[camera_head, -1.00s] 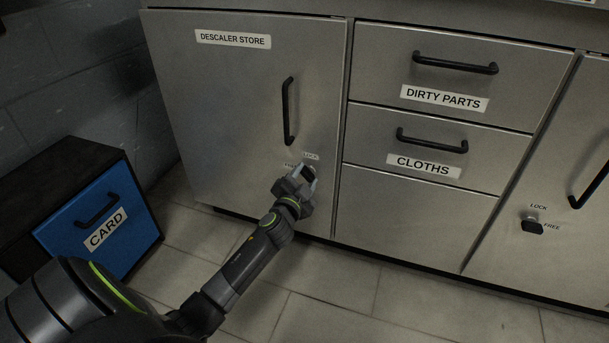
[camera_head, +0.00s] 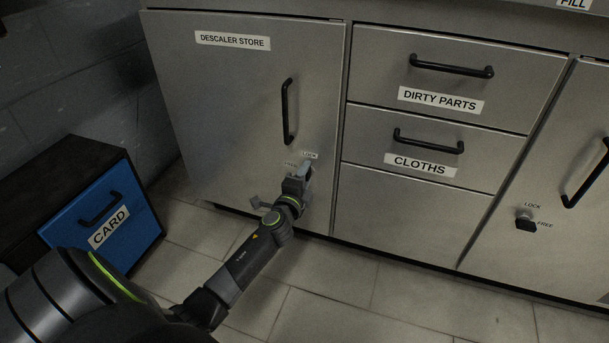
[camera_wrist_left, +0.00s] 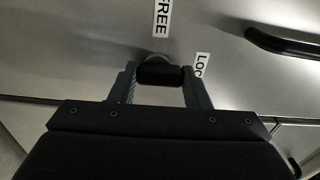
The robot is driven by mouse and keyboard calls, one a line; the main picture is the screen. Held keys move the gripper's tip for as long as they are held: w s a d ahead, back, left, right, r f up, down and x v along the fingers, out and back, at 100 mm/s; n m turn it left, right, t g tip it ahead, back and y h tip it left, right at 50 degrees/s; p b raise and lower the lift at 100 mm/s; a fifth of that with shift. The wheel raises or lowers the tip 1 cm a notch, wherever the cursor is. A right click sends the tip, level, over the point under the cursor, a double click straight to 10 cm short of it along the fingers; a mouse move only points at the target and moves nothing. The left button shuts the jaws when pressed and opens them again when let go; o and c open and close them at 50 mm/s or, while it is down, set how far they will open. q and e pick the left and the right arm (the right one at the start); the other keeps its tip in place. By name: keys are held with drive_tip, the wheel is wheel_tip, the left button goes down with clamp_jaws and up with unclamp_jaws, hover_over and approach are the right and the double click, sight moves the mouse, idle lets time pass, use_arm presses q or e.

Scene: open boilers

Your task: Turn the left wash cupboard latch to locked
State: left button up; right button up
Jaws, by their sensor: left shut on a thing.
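The left cupboard door (camera_head: 232,110) is grey metal, labelled DESCALER STORE, and looks closed. Its latch is a small black knob (camera_wrist_left: 158,75) low on the door, with a LOCK label (camera_head: 309,155) above and a FREE label (camera_head: 290,164) to the left. My left gripper (camera_head: 304,171) is at the latch, shut on the knob. In the left wrist view its two fingers (camera_wrist_left: 161,87) stand on either side of the knob. The gripper hides the knob in the head view, and I cannot tell which label it points to. My right gripper is not in view.
A black vertical handle (camera_head: 287,111) is just above the latch. Drawers labelled DIRTY PARTS (camera_head: 440,101) and CLOTHS (camera_head: 420,165) are to the right. Another door has its own latch (camera_head: 526,224). A blue-fronted CARD box (camera_head: 135,215) stands on the floor at left.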

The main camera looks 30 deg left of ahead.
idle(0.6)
use_arm(q)
drive_tip(key=o, duration=1)
drive_tip(key=p+v, duration=0.1)
drive_tip(key=v, duration=1.6)
drive_tip(key=shift+s+d, duration=0.15)
drive_tip(key=shift+d, duration=0.05)
